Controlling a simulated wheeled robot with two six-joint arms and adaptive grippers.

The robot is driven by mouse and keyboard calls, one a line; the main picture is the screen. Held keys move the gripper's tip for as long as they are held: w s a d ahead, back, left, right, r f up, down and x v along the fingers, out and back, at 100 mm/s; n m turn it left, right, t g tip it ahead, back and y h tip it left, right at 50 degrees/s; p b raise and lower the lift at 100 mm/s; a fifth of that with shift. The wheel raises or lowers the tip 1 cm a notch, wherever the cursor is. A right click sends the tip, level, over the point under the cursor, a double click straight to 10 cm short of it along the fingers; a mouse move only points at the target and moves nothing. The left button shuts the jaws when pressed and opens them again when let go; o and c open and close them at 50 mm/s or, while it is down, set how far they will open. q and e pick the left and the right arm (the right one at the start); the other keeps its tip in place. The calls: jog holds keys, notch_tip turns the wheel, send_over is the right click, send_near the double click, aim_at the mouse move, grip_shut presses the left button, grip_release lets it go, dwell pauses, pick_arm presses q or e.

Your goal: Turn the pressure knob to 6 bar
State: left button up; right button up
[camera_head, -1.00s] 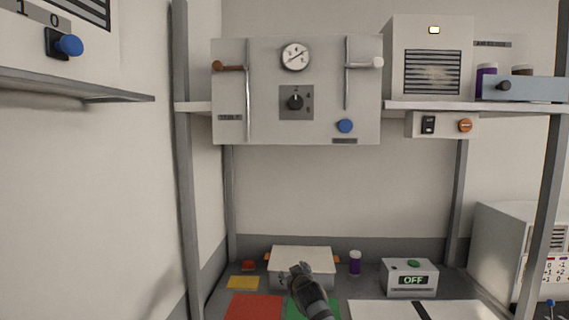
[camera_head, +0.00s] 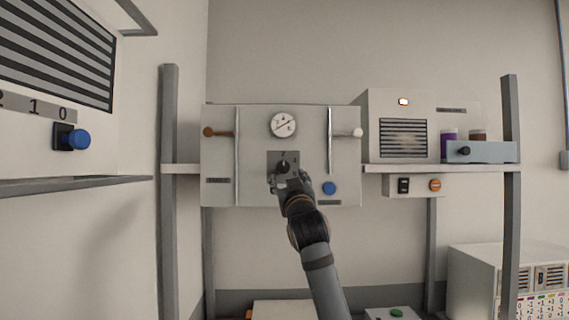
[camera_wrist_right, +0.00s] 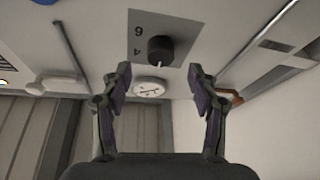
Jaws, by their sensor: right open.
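The pressure knob (camera_head: 283,166) is black and round, on a dark grey plate at the middle of the wall panel (camera_head: 222,150). In the right wrist view the knob (camera_wrist_right: 160,48) has a white pointer mark turned toward the gauge; "6" and "4" are printed on the plate (camera_wrist_right: 137,30) to its left. The round pressure gauge (camera_head: 283,125) sits above the knob, its dark needle slanted. My right gripper (camera_head: 284,182) is just in front of and below the knob. In the wrist view its fingers (camera_wrist_right: 159,72) are open, with the knob beyond them, not gripped. My left gripper is not in view.
Vertical bar handles with a brown knob (camera_head: 208,132) and a white knob (camera_head: 357,132) flank the gauge. A blue button (camera_head: 329,188) is right of the knob. A shelf (camera_head: 440,168) runs right, with a switch box (camera_head: 418,186) below. A side shelf (camera_head: 75,187) is at left.

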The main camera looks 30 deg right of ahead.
aim_at(284, 169)
jog(key=p+x, duration=0.1)
jog(key=x, duration=0.1)
jog(key=p+x, duration=0.1)
jog(key=x, duration=0.1)
jog(key=shift+w+r, duration=0.2)
jog(key=shift+r, duration=0.2)
jog(key=shift+w+d+f+p, duration=0.15)
jog(key=shift+w+d+p, duration=0.2)
jog(key=shift+w, duration=0.1)
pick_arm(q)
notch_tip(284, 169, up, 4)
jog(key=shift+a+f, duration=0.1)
pick_arm(e)
jog(key=shift+a, duration=0.1)
jog(key=shift+c, duration=0.6)
